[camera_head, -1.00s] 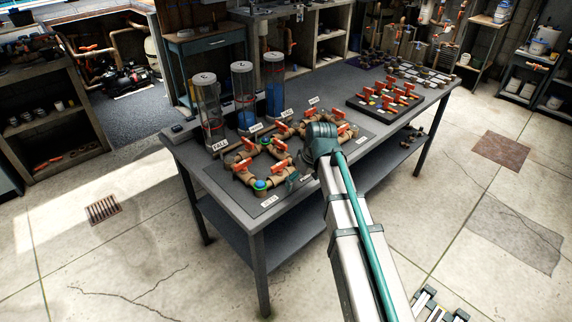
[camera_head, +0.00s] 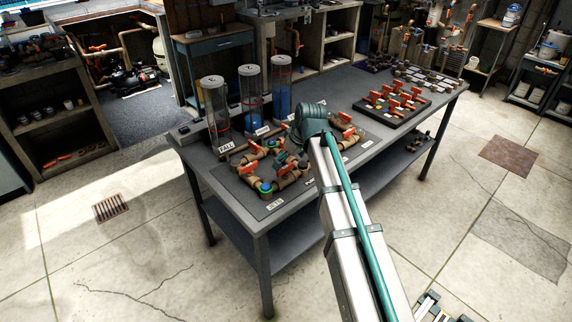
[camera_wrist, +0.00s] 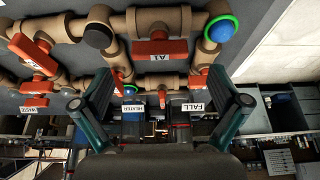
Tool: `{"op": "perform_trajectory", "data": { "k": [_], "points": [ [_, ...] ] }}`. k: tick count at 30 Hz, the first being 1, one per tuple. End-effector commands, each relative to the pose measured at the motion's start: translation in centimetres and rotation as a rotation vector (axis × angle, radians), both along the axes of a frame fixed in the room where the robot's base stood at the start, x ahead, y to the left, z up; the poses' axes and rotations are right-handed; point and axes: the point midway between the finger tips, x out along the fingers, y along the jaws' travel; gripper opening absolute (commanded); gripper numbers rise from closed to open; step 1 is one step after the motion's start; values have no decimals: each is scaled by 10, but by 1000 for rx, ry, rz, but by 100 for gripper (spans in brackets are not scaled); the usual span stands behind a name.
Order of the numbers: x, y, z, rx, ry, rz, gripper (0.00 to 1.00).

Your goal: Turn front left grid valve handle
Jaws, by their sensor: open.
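The valve grid is a loop of brown pipe on a dark board on the table. Its near-left corner has a blue cap with a green ring (camera_head: 265,188), also at the upper right in the wrist view (camera_wrist: 220,30). Beside it are a red handle (camera_head: 250,168) and the red handle tagged A1 (camera_wrist: 160,48). My gripper (camera_wrist: 160,95) is open and empty, its two fingers spread on either side below A1 in the picture, apart from it. In the head view my gripper (camera_head: 284,158) is over the grid, partly hidden by my arm, which hides some valves.
Three clear cylinders (camera_head: 250,92) stand behind the grid, near a FALL label (camera_head: 226,147). More pipes with red handles, including one at the left (camera_wrist: 34,54), crowd the wrist view. A tray of red valves (camera_head: 395,100) is farther right. The floor around the table is open.

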Motion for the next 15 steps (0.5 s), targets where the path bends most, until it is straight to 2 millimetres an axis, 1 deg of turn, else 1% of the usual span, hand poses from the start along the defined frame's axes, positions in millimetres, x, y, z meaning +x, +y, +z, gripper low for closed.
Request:
{"op": "perform_trajectory", "data": {
  "k": [3,6,9,15],
  "points": [
    [5,5,-15,-1,2,0,98],
    [8,7,-25,-1,1,0,98],
    [10,9,-32,-1,1,0,98],
    [11,10,-37,-1,-1,0,98]
  ]
}}
